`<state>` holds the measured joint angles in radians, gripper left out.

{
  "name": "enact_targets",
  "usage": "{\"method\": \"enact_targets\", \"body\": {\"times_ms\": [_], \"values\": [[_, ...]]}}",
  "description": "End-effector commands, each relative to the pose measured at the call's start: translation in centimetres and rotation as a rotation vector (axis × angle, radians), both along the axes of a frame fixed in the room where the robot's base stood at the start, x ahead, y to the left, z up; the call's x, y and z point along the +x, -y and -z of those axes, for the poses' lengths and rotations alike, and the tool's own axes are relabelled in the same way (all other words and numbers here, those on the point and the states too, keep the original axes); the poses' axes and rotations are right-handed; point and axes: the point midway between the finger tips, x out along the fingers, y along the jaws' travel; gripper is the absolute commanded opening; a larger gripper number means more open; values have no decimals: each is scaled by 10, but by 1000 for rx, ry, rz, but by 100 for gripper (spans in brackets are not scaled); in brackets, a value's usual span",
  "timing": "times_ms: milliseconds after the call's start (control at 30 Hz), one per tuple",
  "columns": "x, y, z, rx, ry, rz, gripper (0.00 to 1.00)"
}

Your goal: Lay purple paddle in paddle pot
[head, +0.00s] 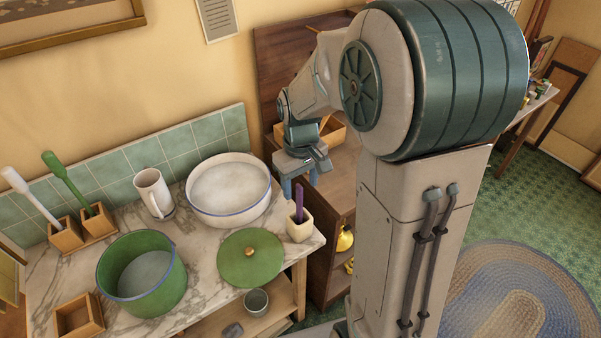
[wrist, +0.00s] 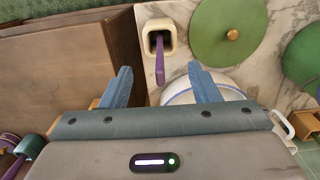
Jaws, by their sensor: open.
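The purple paddle (head: 299,203) stands upright in a small cream square pot (head: 300,229) at the right front corner of the marble counter. In the wrist view the paddle (wrist: 160,62) rises out of the cream pot's opening (wrist: 150,25), its lower part hidden inside. My gripper (head: 299,182) is open and empty, just above the paddle's top. In the wrist view my two blue fingers (wrist: 159,70) are spread wide on either side of the paddle's line.
A green lid (head: 250,258), a white basin (head: 228,190), a white mug (head: 153,192) and a green pot (head: 142,274) crowd the counter. White (head: 32,198) and green (head: 70,184) paddles stand in wooden boxes at left. A wooden cabinet (head: 325,215) is beside the counter.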

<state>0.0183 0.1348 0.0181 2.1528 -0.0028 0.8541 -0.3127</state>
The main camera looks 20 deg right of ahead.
Motion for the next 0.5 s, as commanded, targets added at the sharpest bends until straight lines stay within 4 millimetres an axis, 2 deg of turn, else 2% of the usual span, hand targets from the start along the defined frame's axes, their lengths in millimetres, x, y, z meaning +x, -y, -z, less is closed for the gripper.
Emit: {"method": "enact_targets", "body": {"times_ms": [167, 500], "values": [[1, 0, -23, 0, 7, 0, 56], [1, 0, -100, 0, 6, 0, 56]]}}
